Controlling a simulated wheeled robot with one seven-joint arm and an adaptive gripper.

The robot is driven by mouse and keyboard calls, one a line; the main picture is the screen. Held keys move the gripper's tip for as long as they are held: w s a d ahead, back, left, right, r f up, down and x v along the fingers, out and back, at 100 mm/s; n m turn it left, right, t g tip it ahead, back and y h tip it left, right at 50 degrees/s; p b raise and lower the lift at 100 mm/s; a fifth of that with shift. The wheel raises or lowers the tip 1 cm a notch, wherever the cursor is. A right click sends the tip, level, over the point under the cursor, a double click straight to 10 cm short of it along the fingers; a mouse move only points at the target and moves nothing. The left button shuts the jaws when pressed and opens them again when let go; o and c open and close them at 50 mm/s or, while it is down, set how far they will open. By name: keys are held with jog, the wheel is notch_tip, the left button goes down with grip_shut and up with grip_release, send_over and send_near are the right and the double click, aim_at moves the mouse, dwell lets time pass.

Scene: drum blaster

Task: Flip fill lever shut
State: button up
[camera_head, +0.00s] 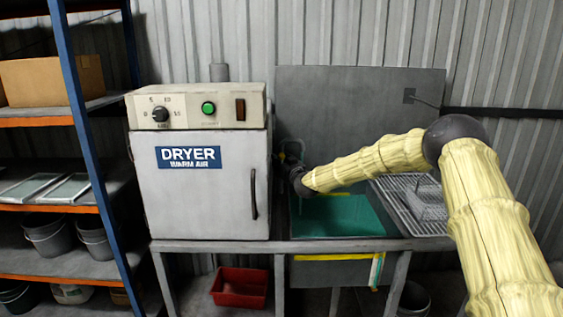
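My arm, in a pale yellow sleeve, reaches in from the right. My gripper (287,160) is dark and small at its end, close to the right side of the dryer and above the left end of a sink with a teal inside (345,218). Thin grey parts show around the gripper, and I cannot tell which are fingers and which are fittings. I cannot make out the fill lever; it may be hidden behind the gripper. Whether the gripper is open or shut does not show.
A white dryer (205,205) stands directly left of the sink. A wire rack (408,200) lies right of it, partly behind my arm. A grey back panel (350,115) rises behind. A red bin (240,287) is below; shelving (55,262) stands left.

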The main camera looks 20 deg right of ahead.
grip_shut()
jog(key=shift+d+f+b, duration=0.1)
jog(key=shift+b, duration=0.35)
jog(key=s+d+f+m+t+h+b, duration=0.1)
jog(key=d+f+m+h+b, duration=0.2)
jog(key=m+b, duration=0.8)
jog(key=d+f+m+t+h+b, duration=0.2)
jog(key=m+h+b, duration=0.3)
jog(key=m+b, duration=0.5)
jog(key=d+f+b, duration=0.1)
jog(key=b, duration=0.3)
jog(key=shift+s+f+m, duration=0.25)
jog(key=shift+s+m, duration=0.15)
grip_release()
jog(key=shift+d, duration=0.15)
